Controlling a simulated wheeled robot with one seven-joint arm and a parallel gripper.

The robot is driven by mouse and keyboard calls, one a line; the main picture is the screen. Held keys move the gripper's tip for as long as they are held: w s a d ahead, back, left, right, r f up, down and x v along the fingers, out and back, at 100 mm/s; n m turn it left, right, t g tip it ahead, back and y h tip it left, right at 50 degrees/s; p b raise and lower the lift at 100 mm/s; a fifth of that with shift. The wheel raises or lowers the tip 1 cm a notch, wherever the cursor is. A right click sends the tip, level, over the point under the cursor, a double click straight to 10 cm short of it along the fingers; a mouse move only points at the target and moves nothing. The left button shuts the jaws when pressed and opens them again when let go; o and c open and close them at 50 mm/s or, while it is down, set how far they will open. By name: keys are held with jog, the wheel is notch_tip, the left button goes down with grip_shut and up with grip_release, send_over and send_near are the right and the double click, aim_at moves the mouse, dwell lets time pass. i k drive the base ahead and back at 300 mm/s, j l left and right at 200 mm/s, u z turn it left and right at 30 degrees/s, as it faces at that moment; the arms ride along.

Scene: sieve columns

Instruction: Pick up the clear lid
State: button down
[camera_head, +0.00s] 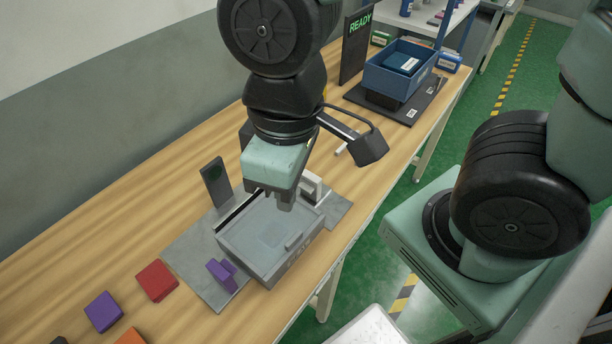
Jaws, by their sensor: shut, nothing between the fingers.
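The clear lid (262,234) appears as a see-through panel lying over the grey box (268,275), with a small raised bar near its right side. I cannot tell from this view how firmly it sits on the box. My gripper (284,205) points down above the far part of the lid, its fingers together and empty. I cannot tell whether the fingertips touch the lid. The arm and gripper hide the far edge of the box.
The box stands on a grey plate (190,252) with a purple clamp (222,273), a white clamp (313,184) and a dark upright panel (215,181). Red (157,280) and purple (104,311) blocks lie front left. A blue crate (398,78) stands far right.

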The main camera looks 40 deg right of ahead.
aim_at(263, 237)
jog(key=l, duration=0.5)
jog(key=i+l, duration=0.15)
jog(key=l, duration=0.9)
